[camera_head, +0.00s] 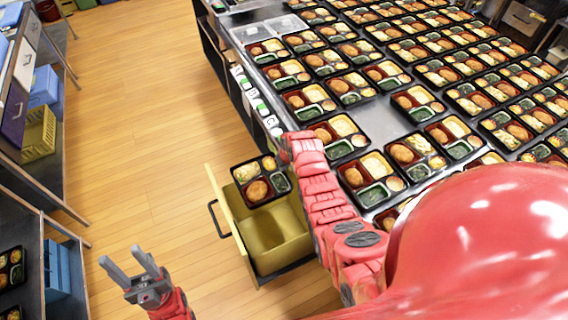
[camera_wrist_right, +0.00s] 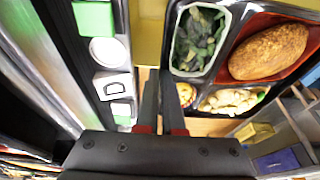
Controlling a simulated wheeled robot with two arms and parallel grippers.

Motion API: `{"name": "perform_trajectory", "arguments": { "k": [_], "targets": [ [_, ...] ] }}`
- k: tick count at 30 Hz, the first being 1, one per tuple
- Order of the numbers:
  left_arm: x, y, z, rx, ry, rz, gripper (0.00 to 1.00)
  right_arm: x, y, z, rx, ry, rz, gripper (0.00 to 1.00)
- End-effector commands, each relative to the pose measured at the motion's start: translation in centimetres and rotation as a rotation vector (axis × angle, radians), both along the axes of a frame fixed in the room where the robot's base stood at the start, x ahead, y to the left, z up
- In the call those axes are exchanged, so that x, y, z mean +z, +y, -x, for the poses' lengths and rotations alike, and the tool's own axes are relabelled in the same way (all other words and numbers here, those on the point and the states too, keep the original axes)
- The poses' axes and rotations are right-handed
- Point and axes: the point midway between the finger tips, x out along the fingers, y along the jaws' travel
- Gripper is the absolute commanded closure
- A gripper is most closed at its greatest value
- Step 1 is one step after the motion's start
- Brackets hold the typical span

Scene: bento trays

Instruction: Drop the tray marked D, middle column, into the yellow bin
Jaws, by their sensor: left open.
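A black bento tray (camera_head: 262,180), with a brown cutlet, greens and pale food, hangs over the back part of the yellow bin (camera_head: 283,242). It fills the upper right of the right wrist view (camera_wrist_right: 222,80). My right arm reaches to the table edge in the head view, where its fingertips are hard to make out. In the right wrist view my right gripper (camera_wrist_right: 161,80) has its fingers close together at the tray's near edge, shut on it. A white label marked D (camera_wrist_right: 113,86) is beside it on the table's edge. My left gripper (camera_head: 145,265) is open and empty, left of the bin.
Rows of filled bento trays cover the metal table (camera_head: 375,115), with a bare patch there. Clear lids (camera_head: 285,23) lie at its far left corner. A shelf with a yellow crate (camera_head: 38,135) stands at far left. The wooden floor between is clear.

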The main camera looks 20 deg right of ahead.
Motion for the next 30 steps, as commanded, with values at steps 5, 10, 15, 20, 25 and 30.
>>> {"name": "perform_trajectory", "arguments": {
  "k": [5,10,15,20,25,30],
  "targets": [
    [-0.71,-0.01,0.0,0.0,0.0,0.0,0.5,-1.33,0.03,0.02,-0.001,0.002,-0.001,1.0],
    [-0.64,0.0,0.0,0.0,0.0,0.0,0.5,-1.3,0.03,0.01,0.0,0.001,-0.001,1.0],
    [-0.63,0.0,0.0,0.0,0.0,0.0,0.5,-1.3,0.02,0.0,0.0,0.001,0.0,0.77],
    [-0.64,0.0,0.0,0.0,0.0,0.0,0.5,-1.32,0.02,0.02,0.0,0.001,0.0,0.6],
    [-0.65,0.0,0.0,0.0,0.0,0.0,0.5,-1.35,0.0,0.04,0.0,0.002,0.0,0.6],
    [-0.8,0.0,0.0,0.0,0.0,0.0,0.5,-1.1,-0.04,0.03,0.0,-0.001,0.0,0.6]
  ]
}}
